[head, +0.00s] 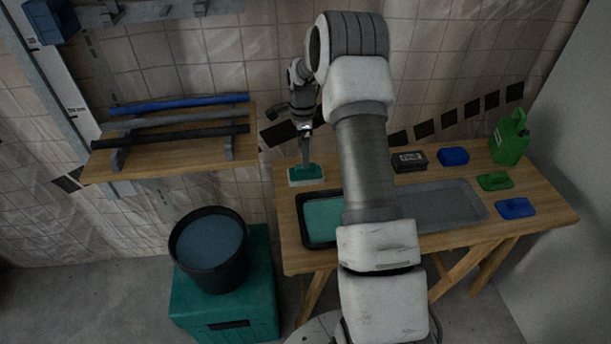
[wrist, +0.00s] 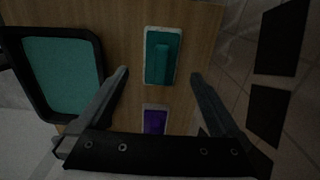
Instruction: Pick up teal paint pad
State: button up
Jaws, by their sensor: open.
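The teal paint pad (head: 305,175) lies on the wooden table at its back left, a teal block with a raised handle on a pale base. In the wrist view the teal pad (wrist: 161,56) lies ahead of and between my fingers. My gripper (head: 305,158) is just above the pad in the head view. In the wrist view my gripper (wrist: 158,82) is open with nothing between its fingertips. A purple pad (wrist: 154,119) shows nearer, partly hidden by the gripper's crossbar.
A black tray (head: 303,232) of teal paint sits in front of the pad. A grey tray (head: 478,207), a black box (head: 409,161), blue sponge (head: 453,156), green pad (head: 494,181), blue pad (head: 515,208) and green jug (head: 510,138) are further right. A shelf (head: 183,168) holds rods.

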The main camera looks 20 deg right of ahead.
aim_at(306, 171)
jog(key=f, duration=0.5)
jog(key=f+b, duration=0.1)
jog(key=f, duration=0.1)
jog(key=shift+d+f, duration=0.15)
jog(key=shift+d, duration=0.25)
jog(key=shift+c, duration=0.2)
jog(key=c, duration=1.2)
